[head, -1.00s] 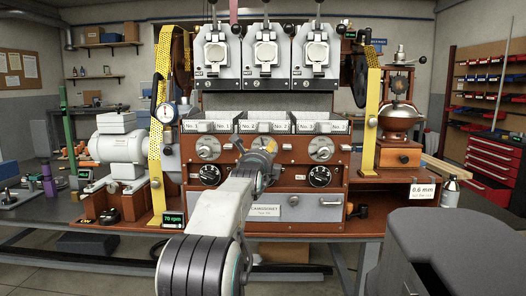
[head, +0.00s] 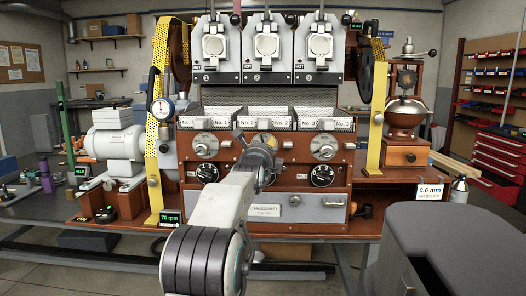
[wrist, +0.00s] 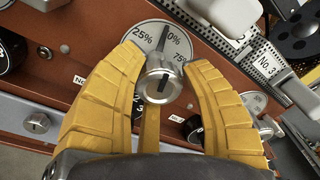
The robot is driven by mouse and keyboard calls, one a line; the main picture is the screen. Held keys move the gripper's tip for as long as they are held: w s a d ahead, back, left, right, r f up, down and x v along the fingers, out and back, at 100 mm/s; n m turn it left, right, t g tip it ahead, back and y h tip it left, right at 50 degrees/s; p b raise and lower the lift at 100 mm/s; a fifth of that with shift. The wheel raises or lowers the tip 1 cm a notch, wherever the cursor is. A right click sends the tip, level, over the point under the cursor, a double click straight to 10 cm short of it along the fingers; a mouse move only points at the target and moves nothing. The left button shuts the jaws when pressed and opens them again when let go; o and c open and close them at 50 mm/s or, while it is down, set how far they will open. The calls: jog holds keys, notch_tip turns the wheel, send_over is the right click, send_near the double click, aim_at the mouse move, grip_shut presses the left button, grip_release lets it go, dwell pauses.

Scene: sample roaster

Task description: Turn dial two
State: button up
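Dial two is the middle dial of the brown cabinet, partly hidden behind my gripper in the head view. In the wrist view its white scale plate (wrist: 148,38) shows 25%, a partly covered mark ending in 0%, and 75%. Its metal knob (wrist: 161,82) has a dark line that points roughly up towards the middle mark. My gripper (wrist: 164,65) is open, with one yellow finger on each side of the knob. A gap shows at the right finger; the left finger is very close, and contact is unclear. In the head view my gripper (head: 260,152) is in front of the cabinet.
Similar dials stand to the left (head: 206,145) and right (head: 325,147). Yellow posts (head: 374,142) flank the cabinet. A grinder (head: 404,118) stands at the right.

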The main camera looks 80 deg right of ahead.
jog(key=shift+r, duration=0.1)
jog(key=c, duration=0.7)
jog(key=shift+c, duration=0.2)
jog(key=n+b, duration=0.1)
jog(key=n, duration=0.3)
jog(key=shift+h, duration=0.3)
jog(key=shift+w+n, duration=0.1)
jog(key=shift+n, duration=1.9)
jog(key=shift+w+r, duration=0.1)
jog(key=o, duration=1.2)
jog(key=shift+f, duration=0.2)
